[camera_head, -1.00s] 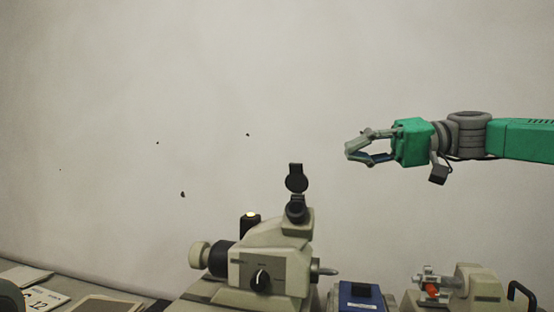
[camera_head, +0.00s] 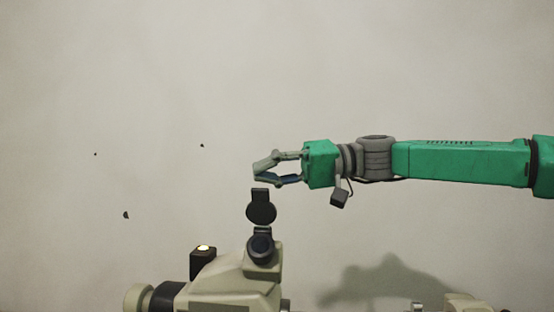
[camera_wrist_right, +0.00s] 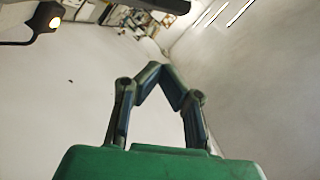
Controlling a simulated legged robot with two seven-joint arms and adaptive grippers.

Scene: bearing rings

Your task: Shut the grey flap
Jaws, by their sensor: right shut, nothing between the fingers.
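The dark grey flap (camera_head: 261,212), a round disc with a square tab on top, stands upright above the dark eyepiece (camera_head: 261,248) of a beige instrument (camera_head: 232,285). It is open, with the eyepiece exposed below it. My right gripper (camera_head: 259,172) comes in from the right, and its fingertips appear just above the flap's tab. A small gap shows between them in the head view; depth is hard to judge. In the right wrist view the fingers (camera_wrist_right: 168,85) meet at the tips with nothing between them. My left gripper is not in view.
A black box with a lit lamp (camera_head: 203,250) stands left of the eyepiece; a lamp also shows in the right wrist view (camera_wrist_right: 50,18). Another beige device (camera_head: 465,302) is cut off at bottom right. Around the arm is only plain wall.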

